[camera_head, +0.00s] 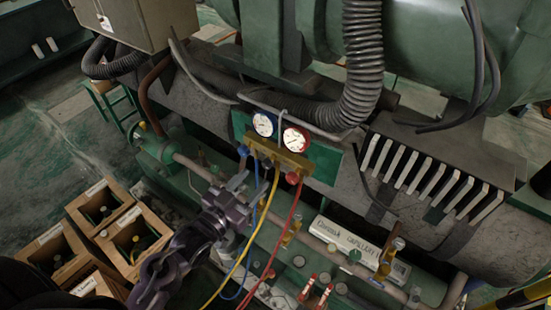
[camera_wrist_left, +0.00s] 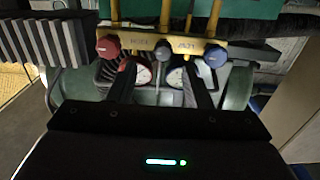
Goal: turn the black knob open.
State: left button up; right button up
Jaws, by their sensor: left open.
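The gauge manifold has a brass bar (camera_head: 278,153) with two round dials above it on a green plate. A red knob (camera_head: 293,178) and a blue knob (camera_head: 243,151) sit at its ends. In the left wrist view the manifold appears inverted, with the red knob (camera_wrist_left: 108,46) at left and the blue knob (camera_wrist_left: 215,56) at right. My left gripper (camera_head: 241,180) is open just below the manifold. Its two fingers (camera_wrist_left: 162,76) stand apart, pointing at the bar, with nothing visibly gripped. My right gripper is not in view.
Yellow (camera_head: 262,222), blue and red hoses hang from the manifold close to my left gripper. A corrugated black hose (camera_head: 363,65) comes down above the gauges. Wooden crates (camera_head: 133,242) stand at lower left. A white label box (camera_head: 350,245) lies on the green base.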

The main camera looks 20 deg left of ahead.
aim_at(265, 166)
pick_arm(q)
jog(key=x, duration=0.1)
jog(key=p+x, duration=0.1)
jog(key=x, duration=0.1)
jog(key=shift+w+a, duration=0.15)
jog(key=shift+w, duration=0.35)
jog(key=p+x, duration=0.1)
jog(key=x, duration=0.2)
jog(key=shift+w+d+f, duration=0.1)
jog(key=shift+w+d, duration=0.1)
jog(key=shift+w, duration=0.1)
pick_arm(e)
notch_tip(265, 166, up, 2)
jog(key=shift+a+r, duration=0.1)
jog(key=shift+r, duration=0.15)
pick_arm(q)
grip_shut()
